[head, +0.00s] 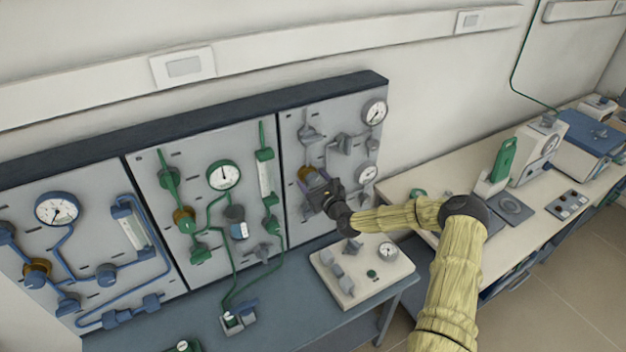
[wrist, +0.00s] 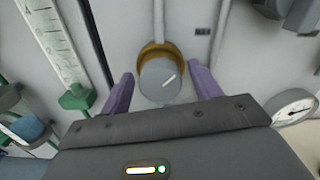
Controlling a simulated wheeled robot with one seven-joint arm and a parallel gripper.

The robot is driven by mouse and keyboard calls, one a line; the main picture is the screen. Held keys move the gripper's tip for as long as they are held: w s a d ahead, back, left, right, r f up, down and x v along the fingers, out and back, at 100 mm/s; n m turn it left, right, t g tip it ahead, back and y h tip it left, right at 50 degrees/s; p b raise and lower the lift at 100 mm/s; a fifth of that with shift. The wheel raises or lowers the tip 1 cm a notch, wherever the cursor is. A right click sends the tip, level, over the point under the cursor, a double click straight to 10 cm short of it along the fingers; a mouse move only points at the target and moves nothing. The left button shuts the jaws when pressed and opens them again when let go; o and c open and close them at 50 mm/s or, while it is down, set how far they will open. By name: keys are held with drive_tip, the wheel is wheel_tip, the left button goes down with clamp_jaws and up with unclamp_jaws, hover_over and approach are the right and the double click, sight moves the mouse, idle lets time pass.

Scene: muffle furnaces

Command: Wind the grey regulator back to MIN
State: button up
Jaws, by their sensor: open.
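My gripper (wrist: 160,88) is open, with one purple finger on each side of the knob and a visible gap at both sides. In the head view my gripper (head: 312,185) is at the right-hand grey panel (head: 293,130) and hides most of the regulator. I cannot read a MIN mark in either view.
A white gauge (wrist: 293,107) sits to the right of my gripper. A green-piped panel (head: 152,200) and its flow tube (wrist: 52,40) stand to the left. A cream box with valves (head: 360,270) stands on the bench below my arm.

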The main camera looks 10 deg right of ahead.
drive_tip(key=c, duration=0.9)
drive_tip(key=shift+a, duration=0.15)
drive_tip(key=shift+c, duration=0.4)
drive_tip(key=shift+b, duration=0.3)
